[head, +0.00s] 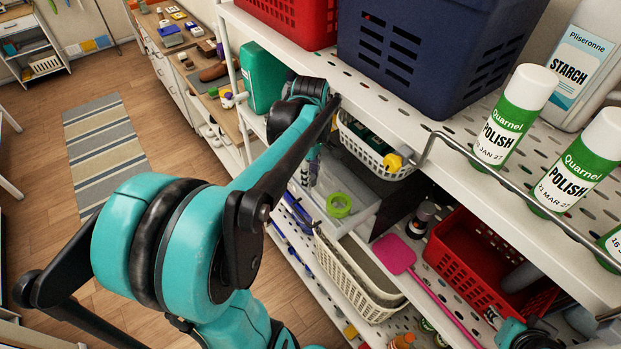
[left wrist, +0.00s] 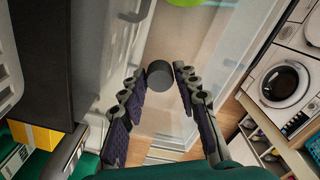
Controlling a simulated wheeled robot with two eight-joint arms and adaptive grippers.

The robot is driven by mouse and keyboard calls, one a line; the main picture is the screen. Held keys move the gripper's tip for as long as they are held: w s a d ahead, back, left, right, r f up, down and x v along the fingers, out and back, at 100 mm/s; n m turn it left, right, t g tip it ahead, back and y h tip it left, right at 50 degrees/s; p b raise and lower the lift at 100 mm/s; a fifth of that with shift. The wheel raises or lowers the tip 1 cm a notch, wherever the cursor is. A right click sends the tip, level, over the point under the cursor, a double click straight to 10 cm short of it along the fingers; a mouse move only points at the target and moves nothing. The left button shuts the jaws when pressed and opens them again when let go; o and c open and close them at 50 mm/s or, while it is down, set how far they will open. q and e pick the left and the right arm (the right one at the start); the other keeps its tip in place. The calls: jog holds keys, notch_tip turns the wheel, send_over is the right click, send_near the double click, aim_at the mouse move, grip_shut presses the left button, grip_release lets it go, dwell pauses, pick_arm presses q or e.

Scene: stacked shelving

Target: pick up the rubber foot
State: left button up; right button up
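The rubber foot appears to be a small dark grey cylinder (left wrist: 160,76) in the left wrist view, on a pale, see-through surface. My left gripper (left wrist: 160,70) is open, with one fingertip on each side of the cylinder and a narrow gap showing on both sides. In the head view my left gripper (head: 312,166) hangs down at the shelf front, small and partly hidden by my arm. I cannot make out the cylinder in the head view.
A lime-green ring (head: 339,204) lies in a clear tray (head: 362,212) by the gripper. A white basket (head: 372,152) with a yellow item hangs above. A cream basket (head: 350,275), a pink paddle (head: 394,254) and a red crate (head: 470,262) are below.

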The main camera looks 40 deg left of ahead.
pick_arm(q)
jog(key=shift+c, duration=0.7)
